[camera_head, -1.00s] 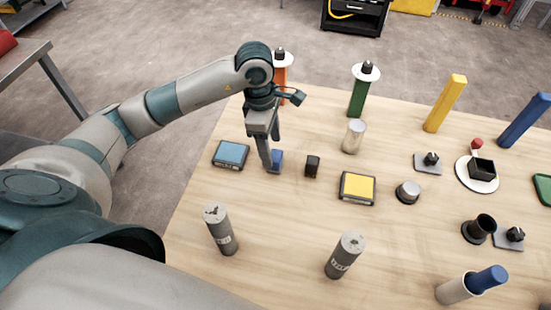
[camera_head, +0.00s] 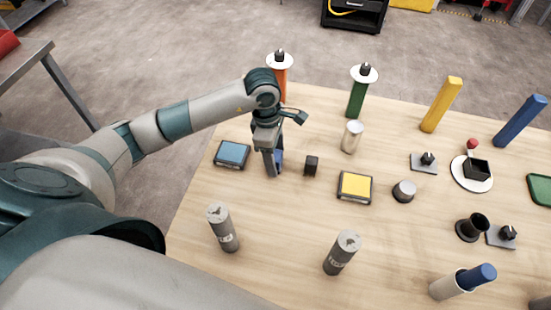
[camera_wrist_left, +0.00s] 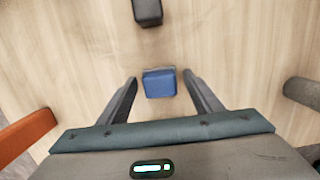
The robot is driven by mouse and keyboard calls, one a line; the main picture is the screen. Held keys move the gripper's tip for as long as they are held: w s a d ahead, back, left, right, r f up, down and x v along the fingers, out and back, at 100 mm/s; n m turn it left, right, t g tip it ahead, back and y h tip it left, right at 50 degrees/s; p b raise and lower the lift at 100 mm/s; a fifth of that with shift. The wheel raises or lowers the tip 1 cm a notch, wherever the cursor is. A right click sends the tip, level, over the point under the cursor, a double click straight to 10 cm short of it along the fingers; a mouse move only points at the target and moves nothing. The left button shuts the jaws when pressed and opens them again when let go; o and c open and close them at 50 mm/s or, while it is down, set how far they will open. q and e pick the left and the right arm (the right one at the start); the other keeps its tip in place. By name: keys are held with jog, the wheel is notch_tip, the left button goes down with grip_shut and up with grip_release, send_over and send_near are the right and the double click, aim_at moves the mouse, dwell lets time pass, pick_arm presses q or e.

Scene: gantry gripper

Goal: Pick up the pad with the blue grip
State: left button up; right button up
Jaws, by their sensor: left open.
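The pad's blue grip (camera_wrist_left: 160,84) is a small blue block seen from above in the left wrist view, with a thin pale edge behind it. In the head view the blue grip (camera_head: 280,157) is partly hidden by my left gripper. My left gripper (camera_wrist_left: 160,77) is open and points down, with one finger on each side of the blue grip and a gap on both sides. In the head view my left gripper (camera_head: 273,172) is low over the table. My right gripper is not in view.
A small black block (camera_head: 311,166) stands just right of the blue grip. A flat blue-topped pad (camera_head: 232,153) lies to its left, a yellow-topped one (camera_head: 355,186) to its right. Grey cylinders (camera_head: 222,228) stand in front. Orange (camera_head: 283,87) and green (camera_head: 357,98) posts stand behind.

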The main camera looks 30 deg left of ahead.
aim_at(278, 155)
pick_arm(q)
jog(key=c, duration=1.1)
jog(key=shift+c, duration=0.2)
jog(key=shift+r, duration=0.1)
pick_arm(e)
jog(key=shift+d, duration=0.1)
